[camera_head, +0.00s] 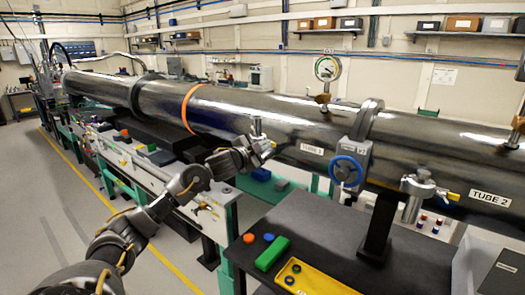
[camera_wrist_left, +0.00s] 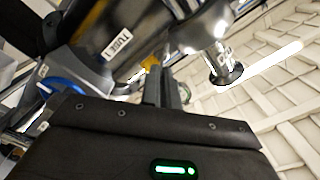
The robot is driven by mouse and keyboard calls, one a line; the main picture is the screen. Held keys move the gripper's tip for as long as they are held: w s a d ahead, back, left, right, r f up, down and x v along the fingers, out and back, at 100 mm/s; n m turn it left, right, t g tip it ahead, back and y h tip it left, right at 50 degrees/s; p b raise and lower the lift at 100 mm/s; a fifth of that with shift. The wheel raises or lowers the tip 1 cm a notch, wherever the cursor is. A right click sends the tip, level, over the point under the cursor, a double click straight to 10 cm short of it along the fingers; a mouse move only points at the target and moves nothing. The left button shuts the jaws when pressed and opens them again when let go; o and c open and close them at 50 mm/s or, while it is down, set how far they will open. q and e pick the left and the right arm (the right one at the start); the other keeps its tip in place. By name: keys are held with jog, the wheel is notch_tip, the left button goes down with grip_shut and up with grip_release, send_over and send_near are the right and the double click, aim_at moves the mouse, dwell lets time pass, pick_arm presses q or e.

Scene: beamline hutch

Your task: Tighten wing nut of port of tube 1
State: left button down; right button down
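Tube 1 (camera_head: 230,105) is a long, shiny grey pipe; its label (camera_head: 312,149) reads partly in the head view and as TUBE 1 in the wrist view (camera_wrist_left: 118,42). A metal port (camera_head: 257,127) stands on its near side. A small yellow piece (camera_head: 272,145), perhaps the wing nut, shows beside my left gripper (camera_head: 262,149). In the left wrist view, the dark fingers (camera_wrist_left: 162,86) point toward a yellow piece (camera_wrist_left: 151,63), and a metal fitting with a dark round end (camera_wrist_left: 224,72) is to the right. Contact and finger gap are unclear. My right gripper is out of view.
A blue handwheel valve (camera_head: 347,171) separates tube 1 from tube 2 (camera_head: 440,150). Tube 2 has a similar port (camera_head: 417,190) with a yellow part. A dark table (camera_head: 330,235) holds a green block (camera_head: 272,253) and a yellow tray (camera_head: 318,281).

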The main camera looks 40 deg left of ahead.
pick_arm(q)
jog(key=shift+d+f+m+b, duration=0.1)
jog(key=shift+f+m+b, duration=0.35)
jog(key=shift+m+b, duration=1.55)
jog(key=shift+a+f+m+b, duration=0.1)
jog(key=shift+f+m+b, duration=0.3)
jog(key=shift+m+b, duration=1.6)
jog(key=shift+d+f+m+b, duration=0.1)
jog(key=shift+f+m+b, duration=0.6)
jog(key=shift+m, duration=2.4)
jog(key=shift+r, duration=0.25)
jog(key=c, duration=2)
grip_release()
jog(key=shift+o, duration=0.4)
jog(key=shift+r, duration=0.15)
jog(key=shift+s+b, duration=0.15)
jog(key=shift+b, duration=0.15)
